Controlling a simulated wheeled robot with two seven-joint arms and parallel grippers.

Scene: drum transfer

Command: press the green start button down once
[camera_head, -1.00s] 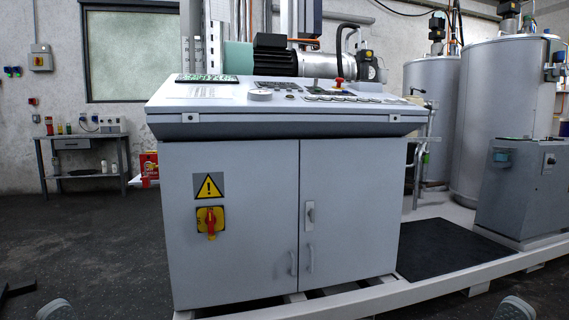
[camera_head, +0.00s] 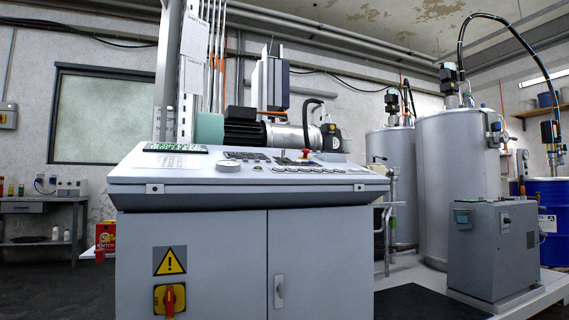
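The control console (camera_head: 250,187) stands in front of me, with a sloped panel on top of a grey cabinet. The panel carries a red knob (camera_head: 305,156), a row of small round buttons (camera_head: 305,169), a round dial (camera_head: 228,167) and a green-lit display strip (camera_head: 176,148). I cannot make out which button is the green start button; the panel is seen at a flat angle and its details are too small. Neither of my grippers shows in this view.
The cabinet (camera_head: 225,250) has a yellow-and-red rotary switch (camera_head: 169,299). At right stand large grey tanks (camera_head: 458,170), a grey box unit (camera_head: 492,250) and a blue drum (camera_head: 552,220). A workbench (camera_head: 40,205) stands at left. A dark mat (camera_head: 415,300) lies right of the cabinet.

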